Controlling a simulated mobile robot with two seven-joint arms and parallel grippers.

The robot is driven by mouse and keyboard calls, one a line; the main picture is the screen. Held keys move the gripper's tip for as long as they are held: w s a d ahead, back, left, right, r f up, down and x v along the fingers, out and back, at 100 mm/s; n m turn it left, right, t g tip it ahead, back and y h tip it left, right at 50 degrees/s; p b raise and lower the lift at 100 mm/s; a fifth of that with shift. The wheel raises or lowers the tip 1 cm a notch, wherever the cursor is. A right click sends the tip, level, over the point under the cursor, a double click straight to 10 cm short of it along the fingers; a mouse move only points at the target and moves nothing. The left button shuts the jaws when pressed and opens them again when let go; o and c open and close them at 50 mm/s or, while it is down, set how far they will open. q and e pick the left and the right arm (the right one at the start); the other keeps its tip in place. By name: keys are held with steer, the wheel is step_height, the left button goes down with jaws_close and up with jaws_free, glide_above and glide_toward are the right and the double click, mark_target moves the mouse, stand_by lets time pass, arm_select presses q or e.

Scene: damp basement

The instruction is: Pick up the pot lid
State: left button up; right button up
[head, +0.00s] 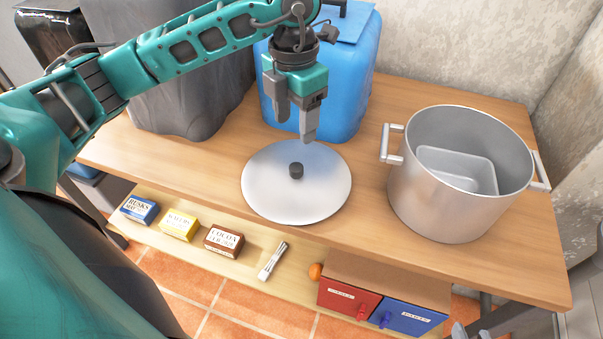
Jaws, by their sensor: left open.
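The pot lid (270,200) is a round silver disc with a dark knob (296,171) at its middle. It lies flat on the wooden table, left of the large metal pot (450,200). My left gripper (296,128) is open and empty, pointing down above the far part of the lid, with its fingers apart over the area just behind the knob. Only grey tips of what looks like my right gripper (468,331) show at the bottom edge; the rest is out of frame.
A clear tray (458,170) sits inside the pot. The lower shelf (185,250) holds small boxes, red and blue drawers (410,317) and an orange fruit (315,271).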

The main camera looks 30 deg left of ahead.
arm_select(q)
glide_above(296, 167)
steer(key=f, duration=0.6)
steer(key=shift+s+d+f+b, duration=0.15)
steer(key=shift+s+d+b, duration=0.05)
steer(key=shift+s+b, duration=0.15)
steer(key=shift+w+a+f+b, duration=0.1)
steer(key=shift+w+f+b, duration=0.15)
steer(key=shift+f, duration=1.25)
steer(key=shift+w+a+f+b, duration=0.1)
steer(key=shift+f+b, duration=0.1)
steer(key=shift+f, duration=1.3)
steer(key=shift+c, duration=0.2)
steer(key=shift+r, duration=0.1)
jaws_close()
